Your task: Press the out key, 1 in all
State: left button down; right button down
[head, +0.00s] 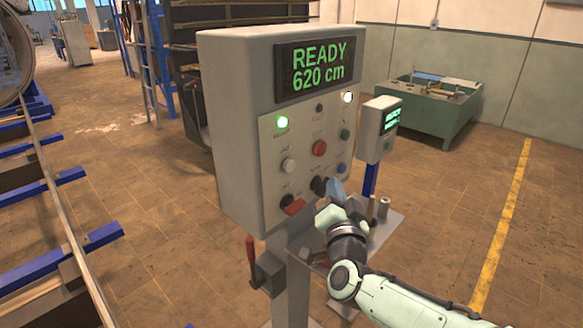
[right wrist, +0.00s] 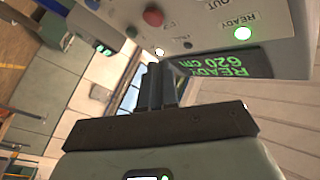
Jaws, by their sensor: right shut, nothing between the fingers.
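The control box (head: 236,130) stands on a post, with READY and 620 cm on its display (head: 315,68). A white round key (head: 288,165) sits on the left of its panel, below the lit green lamp (head: 282,122). The small label above this key is hard to read in the head view. In the right wrist view an OUT label (right wrist: 219,3) shows at the top edge, near the READY lamp (right wrist: 243,33). My right gripper (head: 334,188) is at the panel's lower right, right of and below the white key. In the right wrist view its fingers (right wrist: 160,84) are shut and empty.
A red button (head: 319,148) is mid-panel, with green (head: 345,134) and blue (head: 342,168) buttons to its right. Black knobs and a red switch (head: 294,207) line the bottom. A smaller display box (head: 377,128) stands behind on the right. A red-handled lever (head: 251,250) is below left.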

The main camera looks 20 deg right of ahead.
aim_at(290, 166)
pick_arm(q)
jog(key=shift+r, duration=0.1)
pick_arm(e)
jog(key=shift+w, duration=0.1)
